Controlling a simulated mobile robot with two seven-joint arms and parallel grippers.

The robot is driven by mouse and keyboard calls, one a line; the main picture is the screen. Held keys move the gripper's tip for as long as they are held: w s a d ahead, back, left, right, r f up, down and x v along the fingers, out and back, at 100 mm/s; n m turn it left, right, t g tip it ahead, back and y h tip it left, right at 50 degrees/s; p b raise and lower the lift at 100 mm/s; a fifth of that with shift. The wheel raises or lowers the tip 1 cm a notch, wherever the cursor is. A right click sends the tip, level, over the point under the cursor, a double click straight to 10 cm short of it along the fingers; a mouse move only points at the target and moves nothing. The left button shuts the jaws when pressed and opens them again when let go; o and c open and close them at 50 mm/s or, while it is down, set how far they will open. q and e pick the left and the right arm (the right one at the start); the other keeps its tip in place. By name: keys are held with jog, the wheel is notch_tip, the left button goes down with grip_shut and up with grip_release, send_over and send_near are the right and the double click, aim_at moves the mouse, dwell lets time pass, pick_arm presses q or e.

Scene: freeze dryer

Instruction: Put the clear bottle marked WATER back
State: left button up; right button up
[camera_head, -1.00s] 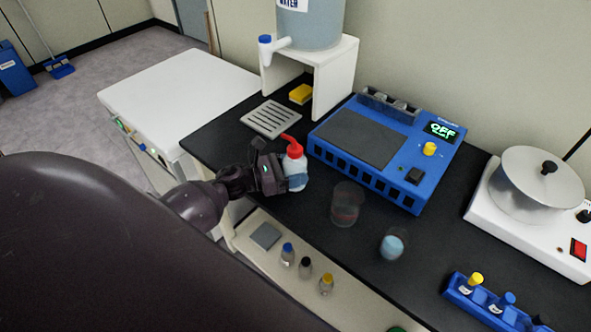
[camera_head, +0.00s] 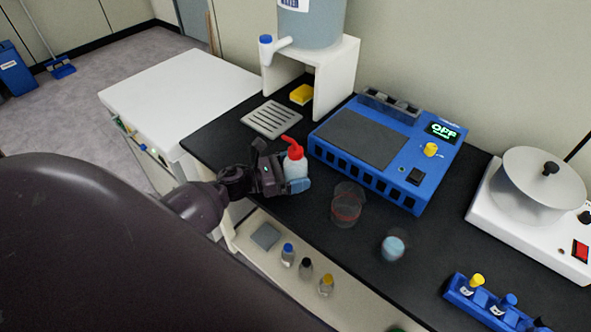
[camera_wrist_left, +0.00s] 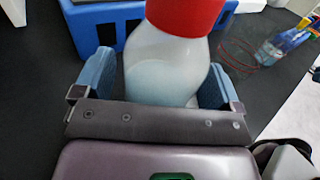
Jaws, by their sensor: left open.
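A whitish, see-through bottle (camera_head: 296,168) with a red cap and red spout stands on the black bench, at the left front of the blue machine. No marking on it can be read. In the left wrist view the bottle (camera_wrist_left: 165,65) fills the middle, cut off at the top. My left gripper (camera_head: 284,174) is open, with its blue finger pads on either side of the bottle. In the left wrist view a gap shows beside the left pad, and the right pad is close to the bottle; I cannot tell if it touches. My right gripper is not in view.
A blue machine (camera_head: 398,161) reading OFF is right behind the bottle. A clear beaker (camera_head: 346,208) and a beaker with blue content (camera_head: 392,248) stand to the right. A slotted grey tray (camera_head: 271,119) and yellow sponge (camera_head: 301,94) lie behind. Small bottles (camera_head: 306,268) stand below the bench edge.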

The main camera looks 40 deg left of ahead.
pick_arm(q)
jog(key=b+v, duration=0.1)
jog(key=v, duration=1)
jog(key=shift+s+a+r+b, duration=0.1)
jog(key=shift+a+b, duration=0.05)
jog(key=shift+b, duration=0.15)
jog(key=shift+s+a, duration=0.2)
jog(key=shift+s, duration=0.05)
